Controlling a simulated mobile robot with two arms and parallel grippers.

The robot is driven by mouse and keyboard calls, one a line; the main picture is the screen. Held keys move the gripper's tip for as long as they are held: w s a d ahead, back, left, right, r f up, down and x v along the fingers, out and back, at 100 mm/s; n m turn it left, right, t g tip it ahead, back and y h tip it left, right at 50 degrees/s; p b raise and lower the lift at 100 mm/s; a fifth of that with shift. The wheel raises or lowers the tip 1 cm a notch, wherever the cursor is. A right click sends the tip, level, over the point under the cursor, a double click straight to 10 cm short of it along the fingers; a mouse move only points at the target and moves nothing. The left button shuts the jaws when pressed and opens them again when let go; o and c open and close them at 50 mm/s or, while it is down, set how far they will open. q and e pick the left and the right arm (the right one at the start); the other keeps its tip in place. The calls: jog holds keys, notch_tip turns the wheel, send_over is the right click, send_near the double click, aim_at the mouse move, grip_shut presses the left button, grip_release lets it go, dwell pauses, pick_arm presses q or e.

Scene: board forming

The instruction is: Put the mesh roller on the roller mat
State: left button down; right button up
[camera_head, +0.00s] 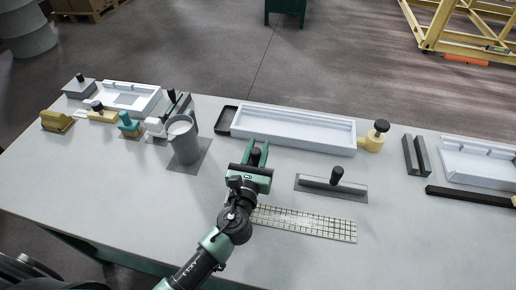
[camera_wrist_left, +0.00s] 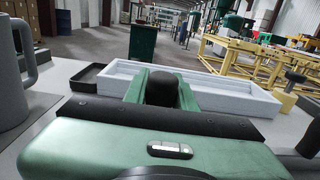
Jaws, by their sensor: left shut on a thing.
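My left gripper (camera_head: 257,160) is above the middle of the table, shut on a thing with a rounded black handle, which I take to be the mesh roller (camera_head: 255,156). The handle also shows between the green fingers in the left wrist view (camera_wrist_left: 162,88); the rest of the thing is hidden by the gripper. A pale gridded strip (camera_head: 310,223) lies on the table just in front, partly behind my left arm. A dark grey mat (camera_head: 355,194) lies to the right under a black-knobbed grey bar (camera_head: 318,182). I cannot tell which is the roller mat. My right gripper is out of view.
A long white tray (camera_head: 290,146) stands behind the gripper, with a yellow black-topped pot (camera_head: 375,137) at its right. A grey mug (camera_head: 183,145) stands on a grey mat (camera_head: 203,160) to the left. Several small tools crowd the far left. The front right table is clear.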

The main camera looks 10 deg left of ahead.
pick_arm(q)
jog(key=c, duration=1.1)
grip_release()
jog(key=shift+f, duration=0.1)
jog(key=shift+c, duration=0.2)
jog(key=shift+r, duration=0.25)
jog(key=s+b, duration=0.1)
jog(key=s, duration=0.4)
jog(key=s+b, duration=0.1)
jog(key=s, duration=0.5)
jog(key=shift+s+f+b, duration=0.2)
jog(key=shift+s+b, duration=0.05)
jog(key=shift+b, duration=0.05)
jog(key=shift+s+r, duration=0.1)
jog(key=shift+s, duration=0.2)
